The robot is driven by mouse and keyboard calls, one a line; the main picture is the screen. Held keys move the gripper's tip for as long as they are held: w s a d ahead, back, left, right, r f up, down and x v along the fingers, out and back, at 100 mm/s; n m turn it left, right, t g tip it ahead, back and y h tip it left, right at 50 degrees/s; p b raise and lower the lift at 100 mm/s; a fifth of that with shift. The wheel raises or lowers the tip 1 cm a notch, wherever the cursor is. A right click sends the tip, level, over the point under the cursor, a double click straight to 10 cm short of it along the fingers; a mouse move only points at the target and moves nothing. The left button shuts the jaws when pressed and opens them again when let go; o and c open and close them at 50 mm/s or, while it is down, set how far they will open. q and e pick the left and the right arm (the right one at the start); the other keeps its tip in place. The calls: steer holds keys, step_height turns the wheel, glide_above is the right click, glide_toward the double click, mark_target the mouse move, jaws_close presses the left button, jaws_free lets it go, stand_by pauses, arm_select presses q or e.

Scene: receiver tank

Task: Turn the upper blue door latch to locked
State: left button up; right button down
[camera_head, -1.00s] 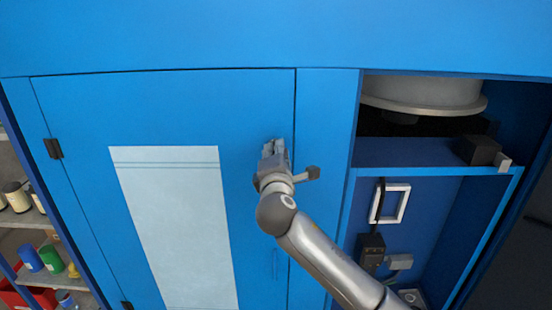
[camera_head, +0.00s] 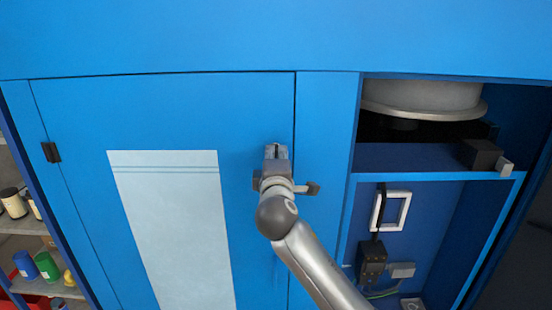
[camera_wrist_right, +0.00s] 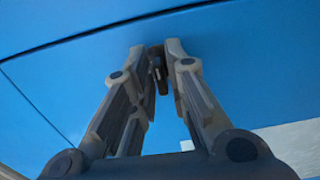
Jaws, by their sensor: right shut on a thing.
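The blue door (camera_head: 180,115) is closed and carries a pale panel (camera_head: 175,225). My right gripper (camera_head: 276,150) is at the door's right edge in the head view and hides the upper latch there. In the right wrist view my right gripper (camera_wrist_right: 157,48) has its fingertips together on the small dark upper latch (camera_wrist_right: 157,72) against the blue surface. The latch's exact angle is hard to tell. My left gripper is in neither view.
To the right is an open compartment with a grey round tank (camera_head: 425,97), a shelf (camera_head: 410,157), a white frame (camera_head: 393,210) and dark boxes. Shelves with several cans (camera_head: 47,265) stand at the far left. A black hinge (camera_head: 51,152) is on the door's left edge.

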steer(key=c, duration=1.6)
jaws_free()
steer(key=shift+s, duration=0.1)
steer(key=s, duration=1.1)
steer(key=shift+s, duration=0.4)
